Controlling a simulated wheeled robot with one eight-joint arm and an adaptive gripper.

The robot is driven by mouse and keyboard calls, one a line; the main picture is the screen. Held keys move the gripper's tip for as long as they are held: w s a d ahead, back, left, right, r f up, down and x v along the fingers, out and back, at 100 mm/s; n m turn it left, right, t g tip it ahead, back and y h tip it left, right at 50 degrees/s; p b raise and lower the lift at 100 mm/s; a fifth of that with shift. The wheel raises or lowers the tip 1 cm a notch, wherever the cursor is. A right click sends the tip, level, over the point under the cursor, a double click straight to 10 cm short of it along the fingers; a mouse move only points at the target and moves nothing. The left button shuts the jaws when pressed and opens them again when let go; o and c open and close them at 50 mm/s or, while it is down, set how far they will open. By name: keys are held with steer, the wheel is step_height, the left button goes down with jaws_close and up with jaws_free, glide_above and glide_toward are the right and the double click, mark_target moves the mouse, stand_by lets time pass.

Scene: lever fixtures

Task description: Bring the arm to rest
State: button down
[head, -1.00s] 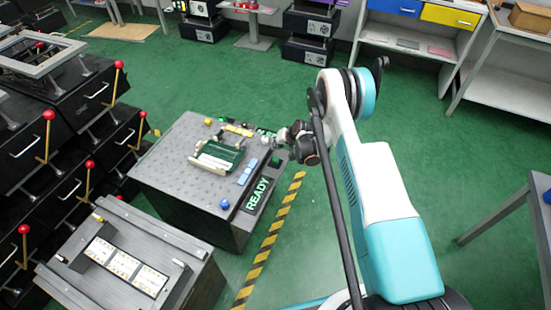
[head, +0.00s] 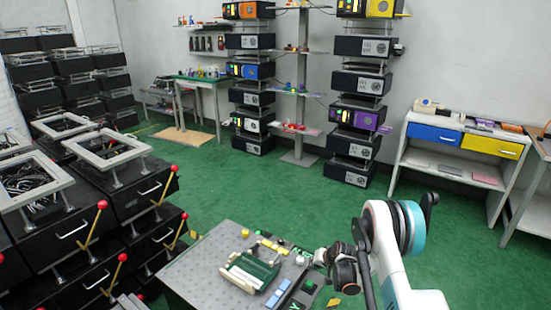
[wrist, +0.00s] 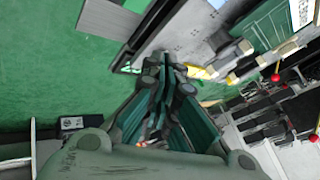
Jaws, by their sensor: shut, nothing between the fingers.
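My arm rises from the lower right of the head view, and its dark wrist joint (head: 345,268) bends left. My gripper (head: 322,257) is small there, near the right edge of a grey perforated bench top (head: 207,262). In the wrist view the fingers of my gripper (wrist: 166,72) meet at the tips with nothing between them. A green and white fixture (head: 250,271) sits on the bench top, left of my gripper and apart from it. Whether my gripper is above the bench edge or beside it is hard to tell.
Black drawer units with red-knobbed levers (head: 101,205) stand at the left. Stacked dark machines (head: 358,110) and a white desk with blue and yellow drawers (head: 434,134) stand at the back. Green floor (head: 300,205) is clear between them and the bench.

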step_height(320, 180, up, 21)
steer(key=s, duration=0.2)
steer(key=s+r+n+h, duration=0.1)
steer(key=s+r, duration=0.4)
steer(key=r, duration=0.3)
steer(key=s+r+h, duration=0.1)
steer(key=s+r, duration=0.4)
steer(key=r, duration=0.3)
steer(key=s+r+n, duration=0.1)
steer(key=s+r, duration=0.4)
steer(key=s, duration=0.3)
steer(key=s+r, duration=0.5)
steer(key=s, duration=0.3)
steer(key=s+d+f+h, duration=0.1)
steer(key=s, duration=1.6)
steer(key=shift+s+n+t+h, duration=0.3)
steer(key=shift+s+n+t, duration=0.05)
steer(key=shift+n+t, duration=0.05)
